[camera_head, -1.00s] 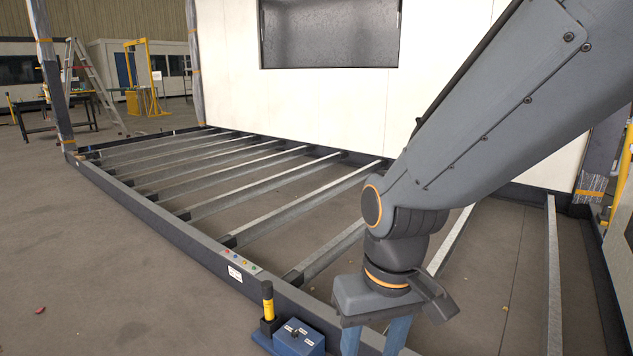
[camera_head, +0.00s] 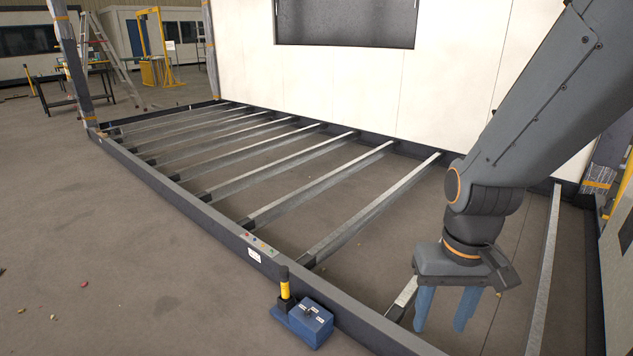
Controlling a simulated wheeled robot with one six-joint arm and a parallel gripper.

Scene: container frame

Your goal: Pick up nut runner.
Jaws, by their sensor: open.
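The nut runner appears to be the yellow and black upright tool (camera_head: 285,286) standing in a dark holder at the outer side of the frame's front rail. A blue box (camera_head: 310,322) with small labels on top sits right beside it on the floor. My gripper (camera_head: 443,318) hangs to the right of both, over the inside of the frame, with blue fingers pointing down. The fingers are apart with nothing between them. It is clear of the tool. The lower end of the tool is hidden in its holder.
The dark front rail (camera_head: 200,210) of the container frame runs diagonally between my gripper and the tool. Metal cross beams (camera_head: 300,165) span the frame floor. A white wall panel (camera_head: 350,85) stands behind. Small coloured pieces on the rail (camera_head: 260,245) lie near the tool. The floor at left is open.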

